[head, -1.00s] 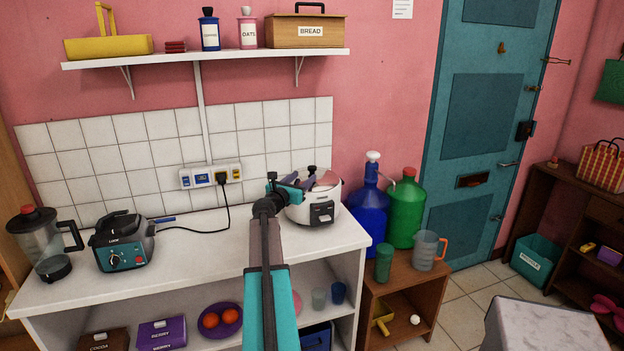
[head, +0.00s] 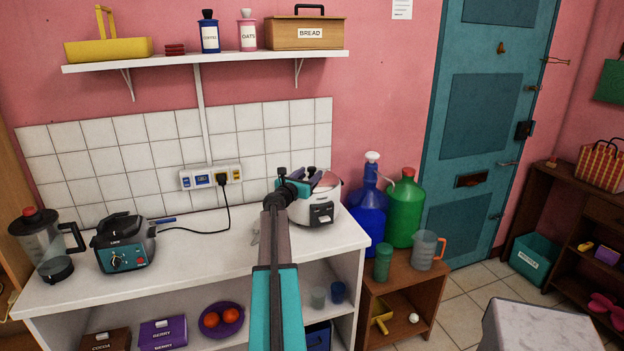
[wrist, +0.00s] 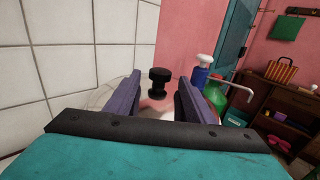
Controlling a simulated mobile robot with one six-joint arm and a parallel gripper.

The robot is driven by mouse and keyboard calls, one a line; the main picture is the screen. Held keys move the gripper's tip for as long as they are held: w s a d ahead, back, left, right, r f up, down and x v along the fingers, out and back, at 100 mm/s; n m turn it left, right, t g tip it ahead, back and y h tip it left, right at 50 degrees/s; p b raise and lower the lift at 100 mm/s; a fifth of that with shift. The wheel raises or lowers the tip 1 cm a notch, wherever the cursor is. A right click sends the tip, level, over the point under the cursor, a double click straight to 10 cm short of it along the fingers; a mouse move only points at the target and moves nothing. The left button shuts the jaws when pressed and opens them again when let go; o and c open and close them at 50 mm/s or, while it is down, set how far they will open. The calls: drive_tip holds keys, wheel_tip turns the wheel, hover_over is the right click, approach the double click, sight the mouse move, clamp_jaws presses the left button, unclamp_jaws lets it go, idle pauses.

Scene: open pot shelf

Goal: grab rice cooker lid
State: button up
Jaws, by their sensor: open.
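The white rice cooker (head: 316,208) stands at the right end of the counter. Its lid (wrist: 152,104) looks pinkish and lies on top, mostly hidden by my gripper in the head view. The lid's black knob (wrist: 159,84) stands upright in the wrist view. My gripper (head: 309,180) is open over the cooker. In the wrist view its two purple fingers lie either side of the knob, with a gap on each side. I cannot tell whether the fingertips are level with the knob.
A tiled wall (head: 120,150) stands close behind the counter (head: 200,250). A blue bottle (head: 369,205) and a green bottle (head: 405,210) stand right of the cooker. The counter's middle is mostly clear.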

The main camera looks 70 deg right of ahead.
drive_tip(key=shift+c, duration=0.4)
clamp_jaws()
drive_tip(key=shift+r, duration=0.15)
drive_tip(key=shift+r+b, duration=0.3)
drive_tip(key=shift+r, duration=0.9)
drive_tip(key=s+a+r+b, duration=0.1)
drive_tip(key=s+a, duration=0.1)
drive_tip(key=a, duration=0.5)
drive_tip(key=s+a+r+b, duration=0.1)
drive_tip(key=s+a, duration=0.2)
drive_tip(key=a, duration=0.5)
drive_tip(key=shift+r+b, duration=0.15)
drive_tip(key=shift+b, duration=0.2)
